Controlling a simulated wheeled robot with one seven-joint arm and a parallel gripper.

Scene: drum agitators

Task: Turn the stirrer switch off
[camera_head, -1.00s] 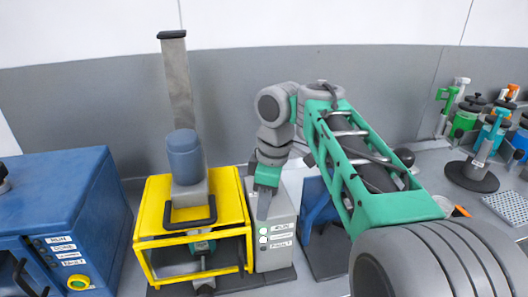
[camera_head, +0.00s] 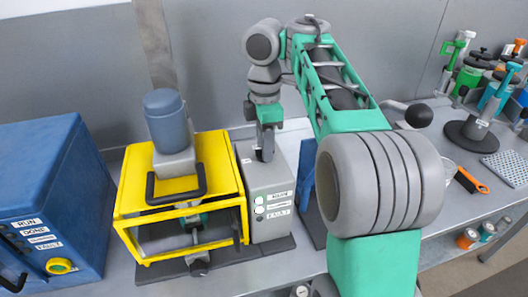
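The stirrer stands left of centre, with a blue motor (camera_head: 168,118) over a yellow guard frame (camera_head: 128,200). Its grey control box (camera_head: 272,180) stands against the right side of the frame. The box front has small round lights (camera_head: 259,205), one of them greenish, beside white labels. I cannot make out the stirrer switch; my gripper and arm cover part of the box top. My gripper (camera_head: 265,156) points down over the top of the box, its grey fingers seen edge-on. I cannot tell whether it touches the box or whether the fingers are apart.
A blue cabinet (camera_head: 60,190) with labels and a yellow-ringed green button (camera_head: 60,266) stands at the left. A blue panel (camera_head: 306,185) stands right of the control box, partly behind my arm.

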